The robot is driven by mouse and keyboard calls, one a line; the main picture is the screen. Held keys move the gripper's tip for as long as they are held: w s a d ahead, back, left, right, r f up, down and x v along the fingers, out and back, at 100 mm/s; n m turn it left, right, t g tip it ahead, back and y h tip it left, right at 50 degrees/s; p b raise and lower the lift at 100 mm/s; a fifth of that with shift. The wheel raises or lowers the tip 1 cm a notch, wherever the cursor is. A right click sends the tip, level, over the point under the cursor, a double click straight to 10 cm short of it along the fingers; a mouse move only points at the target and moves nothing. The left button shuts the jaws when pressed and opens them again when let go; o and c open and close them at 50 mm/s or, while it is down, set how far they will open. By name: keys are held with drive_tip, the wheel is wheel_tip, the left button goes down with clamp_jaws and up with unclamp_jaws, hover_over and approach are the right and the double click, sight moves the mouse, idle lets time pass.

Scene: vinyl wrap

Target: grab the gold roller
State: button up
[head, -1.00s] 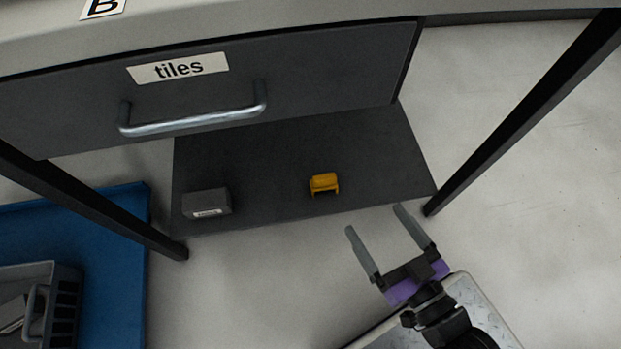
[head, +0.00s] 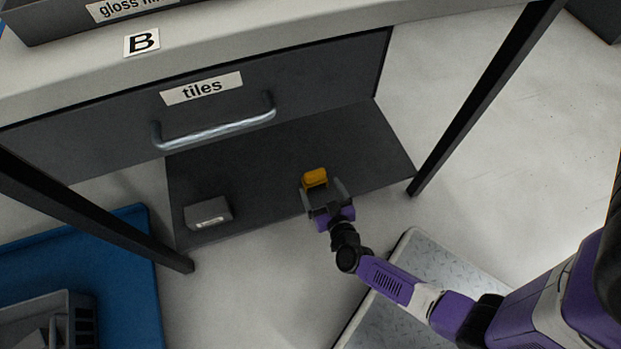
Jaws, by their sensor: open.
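The gold roller (head: 315,177) is a small yellow-gold piece on the dark low shelf (head: 265,185) under the table. My gripper (head: 322,188) is open at the shelf's front edge. Its two grey fingers point toward the gold roller, one at its left side and one to its right. The lower part of the roller is hidden behind my gripper. I cannot tell whether the fingers touch it.
A small grey box (head: 208,213) with a white label sits on the shelf's left. The tiles drawer (head: 300,85) hangs above the shelf. Dark table legs (head: 480,105) stand at both sides. A grey crate (head: 50,320) stands on a blue mat (head: 125,260) at lower left.

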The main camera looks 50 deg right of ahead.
sight(316, 179)
drive_tip(key=b+x, duration=0.3)
drive_tip(key=x, duration=0.3)
drive_tip(key=shift+w+d+f+b, duration=0.1)
drive_tip(key=shift+w+d+b, duration=0.05)
drive_tip(key=shift+d+b, duration=0.15)
drive_tip(key=shift+c, duration=0.2)
drive_tip(key=c, duration=1.5)
drive_tip(key=shift+r, duration=0.2)
wheel_tip(316, 179, up, 20)
drive_tip(key=p, duration=1.6)
drive_tip(key=shift+f+p, duration=0.1)
drive_tip(key=shift+p, duration=0.3)
